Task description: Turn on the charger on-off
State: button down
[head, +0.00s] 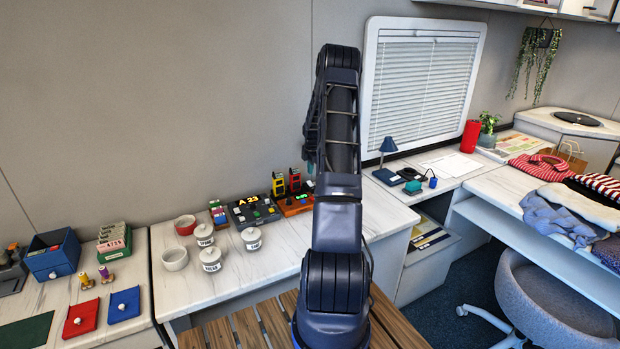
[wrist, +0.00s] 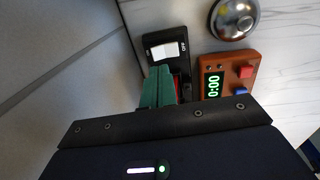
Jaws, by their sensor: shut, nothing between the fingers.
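In the wrist view, a black switch plate (wrist: 166,50) with a white rocker has the word OFF at its right side. I cannot tell which side of the rocker is pressed. My gripper (wrist: 159,70) shows green fingers, shut and empty, with the tips close below the switch; I cannot tell if they touch it. Something red shows partly behind the fingers.
In the wrist view, an orange timer (wrist: 228,75) reading 0:00 and a silver bell (wrist: 233,18) stand right of the switch. In the head view, a dark box with lit digits (head: 255,211) and several white lidded jars (head: 211,259) stand left of the base. A wall rises behind.

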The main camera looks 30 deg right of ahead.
notch_tip(320, 180, up, 7)
jog(key=shift+s, duration=0.45)
jog(key=c, duration=2)
grip_release()
jog(key=shift+r, duration=0.3)
jog(key=o, duration=0.3)
jog(key=shift+s+r, duration=0.1)
jog(key=o, duration=0.4)
jog(key=shift+s+d+f+m, duration=0.15)
jog(key=shift+d+f+m, duration=0.1)
jog(key=shift+m, duration=0.15)
jog(key=shift+c, duration=0.2)
jog(key=shift+o, duration=0.5)
notch_tip(320, 180, down, 5)
jog(key=s+d+m+t+h, duration=0.1)
jog(key=s+d+m+t, duration=0.1)
jog(key=m, duration=0.5)
jog(key=shift+s+d+t, duration=0.4)
jog(key=shift+s, duration=0.05)
jog(key=m+t+y, duration=0.1)
jog(key=m+t, duration=0.4)
jog(key=m, duration=0.5)
send_near(309, 182)
jog(key=x, duration=0.7)
jog(key=shift+w+f, duration=0.1)
jog(key=shift+w, duration=0.05)
